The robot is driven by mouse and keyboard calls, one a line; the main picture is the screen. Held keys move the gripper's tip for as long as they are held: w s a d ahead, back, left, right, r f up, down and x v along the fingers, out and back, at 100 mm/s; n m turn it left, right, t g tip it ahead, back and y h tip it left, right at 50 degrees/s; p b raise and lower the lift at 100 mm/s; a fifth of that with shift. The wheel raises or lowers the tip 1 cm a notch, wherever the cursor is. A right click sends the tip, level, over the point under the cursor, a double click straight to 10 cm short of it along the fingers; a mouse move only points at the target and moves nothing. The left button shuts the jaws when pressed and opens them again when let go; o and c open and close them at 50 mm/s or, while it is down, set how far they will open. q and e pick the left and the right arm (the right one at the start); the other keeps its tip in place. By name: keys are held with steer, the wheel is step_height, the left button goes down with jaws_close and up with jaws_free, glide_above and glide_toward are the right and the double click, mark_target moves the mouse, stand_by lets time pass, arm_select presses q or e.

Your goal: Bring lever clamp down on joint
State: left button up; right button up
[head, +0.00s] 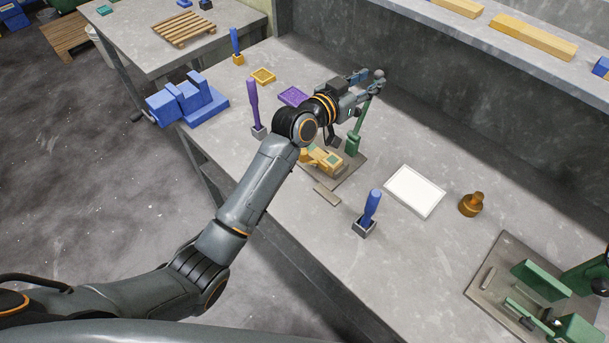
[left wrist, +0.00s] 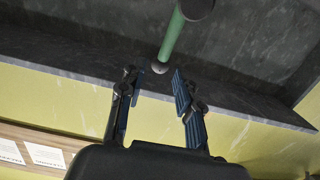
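The lever clamp's green lever (head: 362,118) stands up from a green foot on a dark base plate (head: 346,178), with a grey ball knob (head: 379,73) at its top. A yellow joint (head: 322,159) lies low on the plate, partly hidden by my arm. My left gripper (head: 366,82) is open at the upper lever. In the left wrist view, the green lever (left wrist: 174,38) runs down from the top, and its lower visible end shows between the spread fingertips (left wrist: 157,80). Contact cannot be told. My right gripper is not in view.
A blue-handled tool (head: 371,207), a white panel (head: 414,191) and a brown knob-shaped piece (head: 471,204) are on the bench right of the clamp. A green fixture (head: 541,280) stands at lower right. A purple-handled tool (head: 253,105) and blue vise (head: 190,99) are left. A wall shelf runs behind.

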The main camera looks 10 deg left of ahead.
arm_select(q)
steer(key=x, duration=0.1)
steer(key=b+x, duration=0.1)
steer(key=shift+w+d+f+b, duration=0.2)
steer(key=shift+w+f+b, duration=0.05)
steer(key=shift+w+b, duration=0.1)
steer(key=shift+r, duration=0.2)
steer(key=shift+c, duration=1.3)
steer(key=c, duration=0.4)
steer(key=shift+s+a+r+p, duration=0.15)
steer(key=shift+s+a+p, duration=0.05)
steer(key=shift+p, duration=0.45)
steer(key=shift+p+v, duration=1.15)
steer(key=shift+v, duration=0.65)
steer(key=shift+s+a+r, duration=0.2)
steer(key=shift+s+a, duration=0.05)
steer(key=shift+s, duration=0.1)
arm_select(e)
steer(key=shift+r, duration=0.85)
